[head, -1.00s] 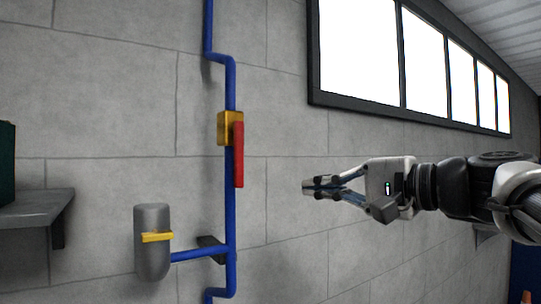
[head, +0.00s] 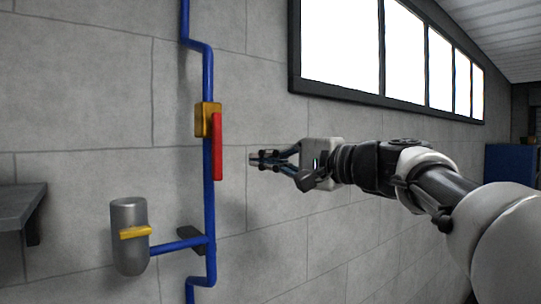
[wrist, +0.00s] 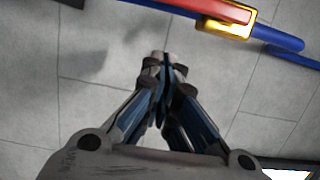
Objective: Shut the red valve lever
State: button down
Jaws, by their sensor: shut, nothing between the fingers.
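The red valve lever (head: 217,147) hangs in line with the blue pipe in the head view, its upper end at the yellow valve body (head: 207,120). In the wrist view the red lever (wrist: 208,9) shows at the top edge, partly cut off, beside the yellow body (wrist: 228,27). My gripper (head: 254,160) is right of the lever in the head view, near the height of its lower half, with a gap in the picture between them. In the wrist view my gripper (wrist: 163,58) has its fingertips together, empty, and apart from the lever.
The blue pipe (head: 209,190) runs up the grey block wall. A grey cylinder with a yellow band (head: 129,250) is on a side branch at lower left. A grey shelf (head: 18,212) juts out at far left. The wall around my gripper is clear.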

aim_at(215, 147)
jog(key=a, duration=0.2)
jog(key=s+a, duration=0.1)
jog(key=a, duration=0.1)
jog(key=shift+a, duration=0.3)
jog(key=shift+s, duration=0.1)
jog(key=shift+a+f+m, duration=0.15)
jog(key=shift+m, duration=0.15)
